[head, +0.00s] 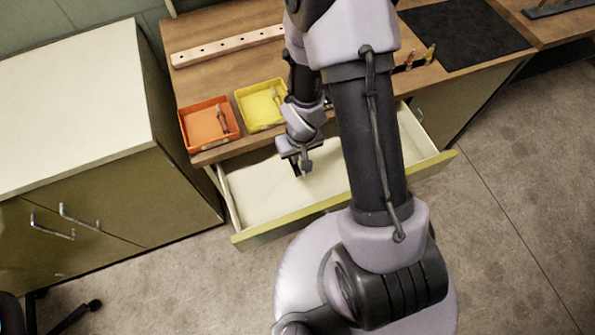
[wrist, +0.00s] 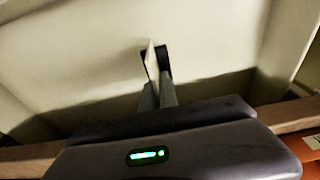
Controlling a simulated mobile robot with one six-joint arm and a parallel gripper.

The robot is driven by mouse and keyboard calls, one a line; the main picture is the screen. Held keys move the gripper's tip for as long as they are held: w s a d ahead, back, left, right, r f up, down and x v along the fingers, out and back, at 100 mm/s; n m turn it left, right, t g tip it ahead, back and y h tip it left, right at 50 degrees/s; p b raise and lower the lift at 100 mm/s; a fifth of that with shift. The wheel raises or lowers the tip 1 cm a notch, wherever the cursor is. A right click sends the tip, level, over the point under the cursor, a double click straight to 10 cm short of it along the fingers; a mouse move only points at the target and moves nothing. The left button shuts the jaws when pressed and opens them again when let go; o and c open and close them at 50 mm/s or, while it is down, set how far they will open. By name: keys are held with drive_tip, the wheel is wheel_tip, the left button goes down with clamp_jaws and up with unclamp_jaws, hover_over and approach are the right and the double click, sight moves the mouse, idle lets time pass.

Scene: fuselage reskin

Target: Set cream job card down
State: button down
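The open drawer (head: 262,197) has a cream inside and an olive front; its interior also fills most of the wrist view (wrist: 90,60). My gripper (head: 300,168) reaches down into the drawer, near its middle. In the wrist view my gripper (wrist: 156,75) points into the drawer, its fingers close together. A thin pale strip, which looks like the cream job card (wrist: 152,58) seen edge-on, stands between the fingertips. The card is too small to make out in the head view. I cannot tell whether it touches the drawer floor.
An orange tray (head: 205,133) and a yellow tray (head: 255,107) stand on the wooden bench (head: 205,85) above the drawer. A drilled wooden strip (head: 228,46) and a black mat (head: 465,32) lie further back. A cabinet (head: 75,95) stands at left.

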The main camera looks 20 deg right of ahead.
drive_tip(key=shift+f+b, duration=1.9)
drive_tip(key=shift+f, duration=0.75)
drive_tip(key=c, duration=1.6)
unclamp_jaws()
drive_tip(key=shift+r, duration=0.1)
drive_tip(key=shift+c, duration=0.2)
drive_tip(key=shift+r, duration=0.1)
drive_tip(key=r+p, duration=0.3)
drive_tip(key=r, duration=0.1)
drive_tip(key=s+r+p, duration=0.1)
drive_tip(key=r+p, duration=0.2)
drive_tip(key=r, duration=0.1)
drive_tip(key=r+p, duration=0.4)
drive_tip(key=shift+s+r, duration=0.2)
drive_tip(key=shift+s, duration=0.1)
wheel_tip(320, 180, up, 20)
drive_tip(key=s+m+t, duration=0.1)
drive_tip(key=m+t, duration=0.1)
drive_tip(key=m, duration=0.1)
drive_tip(key=s+a+r+m+t+y, duration=0.1)
drive_tip(key=s+a+r, duration=0.3)
drive_tip(key=s+r, duration=0.6)
drive_tip(key=shift+s+a+r+m+t+y, duration=0.15)
drive_tip(key=shift+a+r+m+t+y, duration=0.3)
drive_tip(key=shift+r, duration=0.45)
